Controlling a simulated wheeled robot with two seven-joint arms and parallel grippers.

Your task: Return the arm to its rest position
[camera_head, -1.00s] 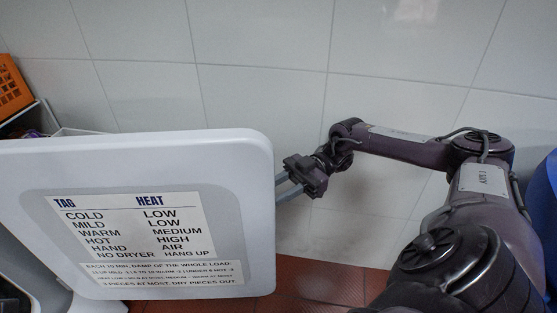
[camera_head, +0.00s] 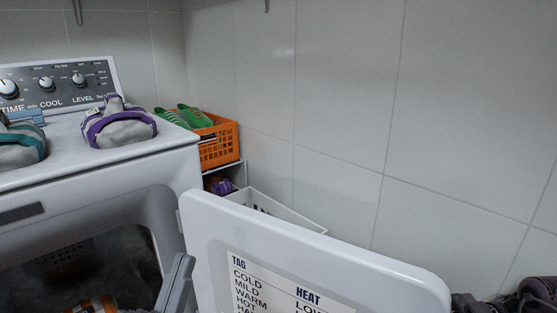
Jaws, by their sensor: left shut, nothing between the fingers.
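My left gripper (camera_head: 181,264) shows at the bottom edge, left of centre, as grey fingers pointing up. They are shut with nothing between them. It appears in front of the open dryer's dark opening (camera_head: 110,262), left of the open door (camera_head: 330,240). Most of my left arm is out of the frame. My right gripper (camera_head: 464,301) shows only as a dark part in the bottom right corner, beside the door's right edge. Its fingers cannot be made out. Part of my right arm shows to its right.
The white dryer has two shoes, one purple-trimmed (camera_head: 119,127) and one teal-trimmed (camera_head: 22,145), on top. An orange and white item (camera_head: 92,304) lies low at the opening. An orange basket (camera_head: 220,145) holds green shoes (camera_head: 188,117). A white bin (camera_head: 275,211) stands behind the door.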

